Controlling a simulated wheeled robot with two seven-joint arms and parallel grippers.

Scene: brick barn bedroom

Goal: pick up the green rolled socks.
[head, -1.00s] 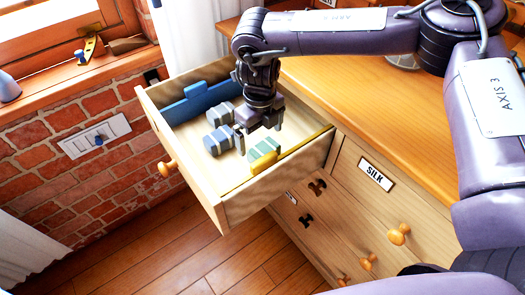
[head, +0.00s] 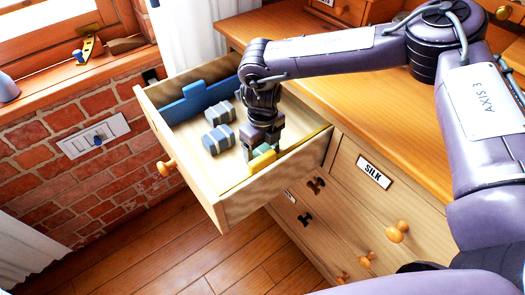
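The green rolled socks (head: 263,150) lie in the open drawer (head: 262,196), beside the yellow divider at its right side. Only a small part of them shows below my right gripper (head: 262,148). That gripper points down, with its fingers low at the socks. The fingertips are partly hidden, so I cannot tell whether they are closed on the socks. My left gripper is not in view.
Two blue-grey striped sock rolls, a nearer one (head: 219,139) and a farther one (head: 221,113), lie left of my gripper. A blue divider (head: 196,102) and the yellow divider (head: 250,165) stand in the drawer. The wooden dresser top (head: 345,103) is at the right.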

